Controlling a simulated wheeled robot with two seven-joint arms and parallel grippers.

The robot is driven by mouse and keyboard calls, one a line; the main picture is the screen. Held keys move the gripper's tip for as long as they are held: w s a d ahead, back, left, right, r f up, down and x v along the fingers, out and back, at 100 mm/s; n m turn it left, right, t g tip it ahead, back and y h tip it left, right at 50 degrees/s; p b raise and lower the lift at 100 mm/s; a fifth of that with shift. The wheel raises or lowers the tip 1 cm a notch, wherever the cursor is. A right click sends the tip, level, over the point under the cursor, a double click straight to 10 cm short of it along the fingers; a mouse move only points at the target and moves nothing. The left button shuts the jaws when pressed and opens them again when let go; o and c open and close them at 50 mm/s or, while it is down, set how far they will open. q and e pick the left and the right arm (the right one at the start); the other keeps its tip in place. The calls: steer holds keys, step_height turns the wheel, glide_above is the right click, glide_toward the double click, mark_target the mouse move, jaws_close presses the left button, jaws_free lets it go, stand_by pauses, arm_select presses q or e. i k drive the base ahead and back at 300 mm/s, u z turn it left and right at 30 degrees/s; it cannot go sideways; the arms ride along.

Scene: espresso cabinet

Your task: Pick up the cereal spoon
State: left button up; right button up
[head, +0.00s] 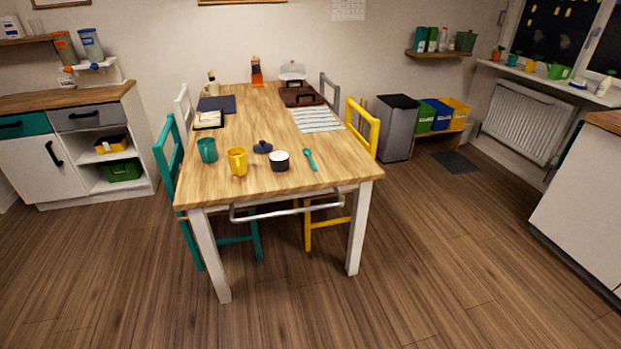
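A teal spoon (309,159) lies on the wooden dining table (330,172), near its front right part. It is the only loose spoon I can make out, and I cannot tell for sure that it is the cereal spoon. A dark cup with a white inside (280,161) stands just left of it, apart from it. Neither of my grippers shows in the head view.
A yellow mug (237,162), a teal mug (207,150) and a dark blue lid-like piece (262,147) stand further left on the table. A teal chair (166,147) and a yellow chair (361,126) flank it. A rail (285,212) runs along its front. The floor before it is clear.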

mark_target(307, 153)
steer(key=k, duration=0.5)
steer(key=z, duration=0.95)
steer(key=i, duration=0.6)
steer(key=z, duration=0.8)
steer(key=i, duration=0.8)
steer(key=u, duration=0.7)
steer(key=i, duration=0.8)
steer(key=u, duration=0.9)
